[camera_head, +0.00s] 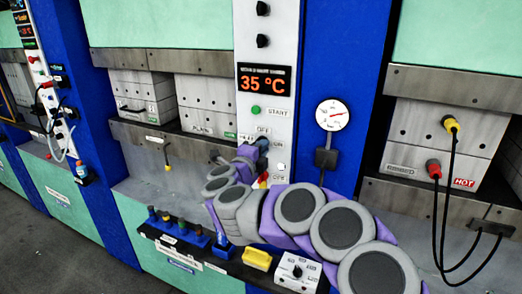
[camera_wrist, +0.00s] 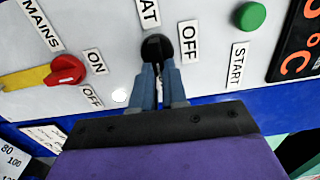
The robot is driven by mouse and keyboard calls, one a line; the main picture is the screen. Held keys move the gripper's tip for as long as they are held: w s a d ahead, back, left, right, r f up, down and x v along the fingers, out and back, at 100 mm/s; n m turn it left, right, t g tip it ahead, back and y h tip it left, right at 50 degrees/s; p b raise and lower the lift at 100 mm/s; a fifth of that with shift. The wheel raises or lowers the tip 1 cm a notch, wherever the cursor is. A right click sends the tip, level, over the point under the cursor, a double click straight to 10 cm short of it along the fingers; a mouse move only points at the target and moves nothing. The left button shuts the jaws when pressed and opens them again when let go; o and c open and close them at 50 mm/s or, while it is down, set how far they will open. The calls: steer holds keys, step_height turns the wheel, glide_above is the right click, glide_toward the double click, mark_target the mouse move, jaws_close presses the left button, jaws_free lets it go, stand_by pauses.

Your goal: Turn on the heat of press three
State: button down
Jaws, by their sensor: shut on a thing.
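A white control panel (camera_head: 262,30) on a blue column shows an orange 35 °C display (camera_head: 265,81). My gripper (camera_head: 262,144) reaches the panel below the green START button (camera_head: 255,110). In the wrist view my gripper (camera_wrist: 161,85) is shut on a round black knob (camera_wrist: 157,46). The label by this knob is cut off and reads "AT", and an OFF label (camera_wrist: 189,41) sits to its right. No press number is readable on this panel. The fingers hide part of the knob.
A red mains switch (camera_wrist: 66,70) on yellow sits left of the knob. Below the panel, a ledge holds a yellow block (camera_head: 258,258) and a white dial box (camera_head: 298,271). A pressure gauge (camera_head: 332,115) and a cabled HOT plate (camera_head: 440,140) are to the right.

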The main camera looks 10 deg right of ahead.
steer(key=shift+f, duration=0.25)
steer(key=c, duration=1.2)
jaws_free()
steer(key=shift+r, duration=0.1)
steer(key=shift+o, duration=0.2)
steer(key=p+v, duration=0.2)
steer(key=v, duration=1.5)
steer(key=shift+a, duration=0.2)
steer(key=shift+s, duration=0.1)
